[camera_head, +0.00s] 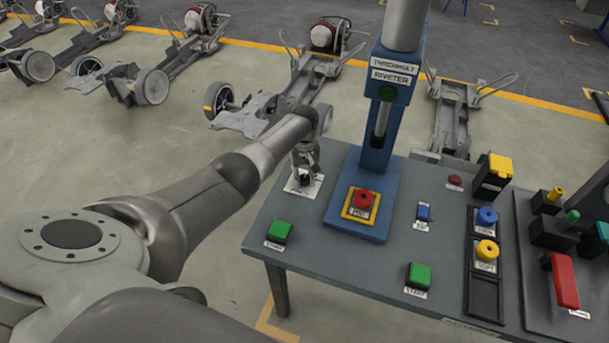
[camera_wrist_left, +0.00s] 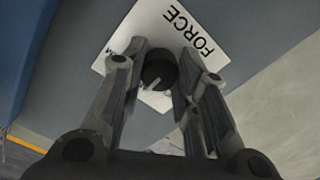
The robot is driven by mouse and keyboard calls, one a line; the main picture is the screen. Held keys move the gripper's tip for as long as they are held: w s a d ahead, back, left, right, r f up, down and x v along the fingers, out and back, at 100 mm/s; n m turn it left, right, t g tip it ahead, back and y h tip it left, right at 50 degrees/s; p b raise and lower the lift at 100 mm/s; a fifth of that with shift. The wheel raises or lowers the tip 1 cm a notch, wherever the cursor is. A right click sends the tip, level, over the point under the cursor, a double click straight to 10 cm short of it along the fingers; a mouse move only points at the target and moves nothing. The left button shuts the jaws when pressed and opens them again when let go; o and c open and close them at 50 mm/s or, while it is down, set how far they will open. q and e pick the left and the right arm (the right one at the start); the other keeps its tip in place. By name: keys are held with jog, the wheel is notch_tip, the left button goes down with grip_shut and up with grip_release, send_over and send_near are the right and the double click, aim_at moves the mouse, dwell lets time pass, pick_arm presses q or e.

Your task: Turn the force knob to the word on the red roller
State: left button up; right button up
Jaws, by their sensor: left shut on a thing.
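The force knob (camera_wrist_left: 159,70) is a small dark round knob on a white plate (camera_wrist_left: 190,24) marked FORCE. A light pointer line on it points to the lower left in the left wrist view. My left gripper (camera_wrist_left: 166,74) has its fingers on both sides of the knob and is shut on it. They hide most of the plate's other words. In the head view my left gripper (camera_head: 304,172) is over the plate (camera_head: 303,188) at the bench's left edge. I cannot tell which thing is the red roller, and no word on one is readable. My right gripper is not in view.
The blue riveter (camera_head: 388,80) stands just right of the knob, with a red button (camera_head: 362,200) on its base. Green buttons (camera_head: 279,231) (camera_head: 419,274) sit toward the front of the grey bench (camera_head: 340,262). Blue (camera_head: 487,217) and yellow (camera_head: 487,250) pieces stand right. Chassis fill the floor behind.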

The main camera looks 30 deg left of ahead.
aim_at(305, 177)
pick_arm(q)
jog(key=o, duration=1)
jog(key=shift+o, duration=0.3)
jog(key=shift+r, duration=0.7)
notch_tip(305, 177, up, 11)
jog(key=shift+f, duration=0.2)
